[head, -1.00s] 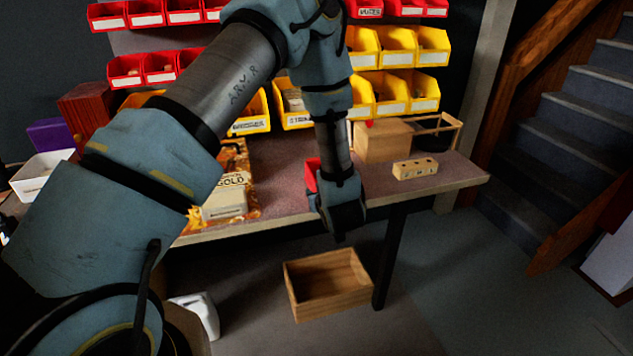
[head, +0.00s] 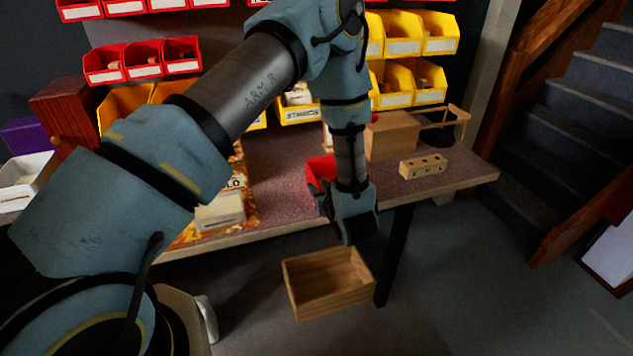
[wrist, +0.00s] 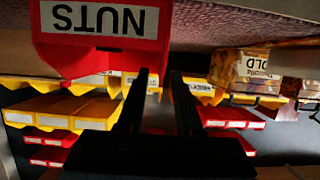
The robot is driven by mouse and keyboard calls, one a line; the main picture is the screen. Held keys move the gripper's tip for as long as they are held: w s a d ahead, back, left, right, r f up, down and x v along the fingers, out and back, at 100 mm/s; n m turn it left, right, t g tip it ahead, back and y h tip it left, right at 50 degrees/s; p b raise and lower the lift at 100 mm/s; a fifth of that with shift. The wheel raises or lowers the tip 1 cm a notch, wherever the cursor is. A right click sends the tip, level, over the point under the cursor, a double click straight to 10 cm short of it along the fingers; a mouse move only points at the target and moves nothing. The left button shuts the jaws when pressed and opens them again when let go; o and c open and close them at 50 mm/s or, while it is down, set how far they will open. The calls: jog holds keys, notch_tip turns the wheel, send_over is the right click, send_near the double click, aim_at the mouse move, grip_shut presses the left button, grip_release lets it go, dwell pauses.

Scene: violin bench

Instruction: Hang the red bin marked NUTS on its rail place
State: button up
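The red NUTS bin (head: 319,171) sits on the bench top near its front edge, partly hidden by my wrist in the head view. In the wrist view, which is upside down, its red front with the NUTS label (wrist: 98,20) fills the upper left. My gripper (wrist: 160,75) is open, with a clear gap between its fingers and nothing in it. The left finger overlaps the bin's edge in the picture; I cannot tell whether they touch. Red bins (head: 143,62) hang on the wall rails behind. My arm hides the middle of the rails, and the bin's rail place cannot be made out.
Yellow bins (head: 405,88) hang at the right. A wooden box (head: 391,139) and a drilled wooden block (head: 422,166) stand on the bench's right end. An open wooden crate (head: 328,283) is below the bench edge.

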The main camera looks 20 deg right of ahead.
aim_at(314, 179)
jog(key=shift+b+x, duration=0.6)
jog(key=shift+x, duration=1.9)
jog(key=shift+c, duration=0.4)
grip_shut()
jog(key=shift+r, duration=0.35)
jog(key=shift+r+p, duration=0.6)
jog(key=shift+r, duration=0.15)
jog(key=shift+r+p, duration=0.3)
jog(key=shift+r, duration=0.15)
